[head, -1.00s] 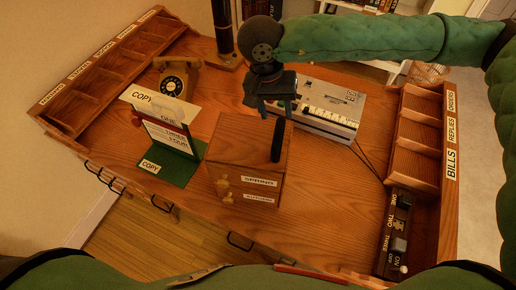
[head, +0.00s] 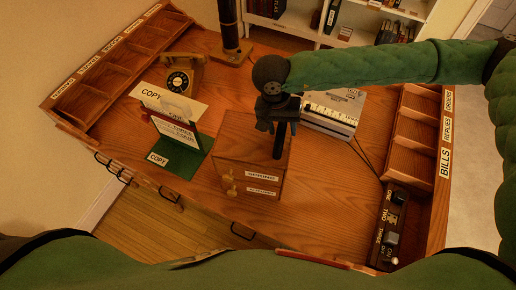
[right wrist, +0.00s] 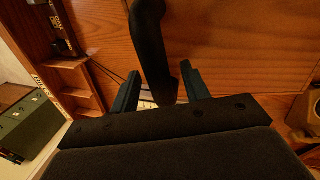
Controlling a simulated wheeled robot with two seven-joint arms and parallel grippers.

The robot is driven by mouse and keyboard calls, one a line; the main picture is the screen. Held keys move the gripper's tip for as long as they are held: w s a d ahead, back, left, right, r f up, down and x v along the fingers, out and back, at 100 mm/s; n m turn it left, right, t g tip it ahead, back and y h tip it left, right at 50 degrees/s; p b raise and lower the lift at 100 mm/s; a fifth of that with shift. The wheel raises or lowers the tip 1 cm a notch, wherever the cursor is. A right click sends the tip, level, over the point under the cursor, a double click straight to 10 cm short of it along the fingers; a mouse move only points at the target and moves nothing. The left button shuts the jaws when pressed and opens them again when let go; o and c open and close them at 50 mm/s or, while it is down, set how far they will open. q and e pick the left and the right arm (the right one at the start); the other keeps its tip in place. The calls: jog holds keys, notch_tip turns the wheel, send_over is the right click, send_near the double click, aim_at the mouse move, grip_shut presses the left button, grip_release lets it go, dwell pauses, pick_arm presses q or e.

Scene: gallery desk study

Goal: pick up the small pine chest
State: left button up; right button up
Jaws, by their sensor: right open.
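The small pine chest (head: 238,160) stands upright on the desk, with two labelled drawers and small knobs on its front. A black upright handle (head: 279,141) rises from the right part of its top. My right gripper (head: 277,118) is at the upper part of this handle. In the right wrist view my right gripper (right wrist: 160,88) is open, its two blue-grey fingers apart. The dark handle (right wrist: 152,45) runs between them, and the chest's wooden top (right wrist: 225,45) lies beyond. Whether a finger touches the handle I cannot tell. My left gripper is out of view.
A green copy stand (head: 180,160) with papers is close left of the chest. A telephone (head: 182,78) stands behind it. A typewriter-like machine (head: 335,108) is behind right. Pigeonhole trays (head: 412,130) and a switch box (head: 391,225) line the right edge.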

jog(key=shift+s+f, duration=0.1)
jog(key=c, duration=0.9)
grip_shut()
dwell(0.5)
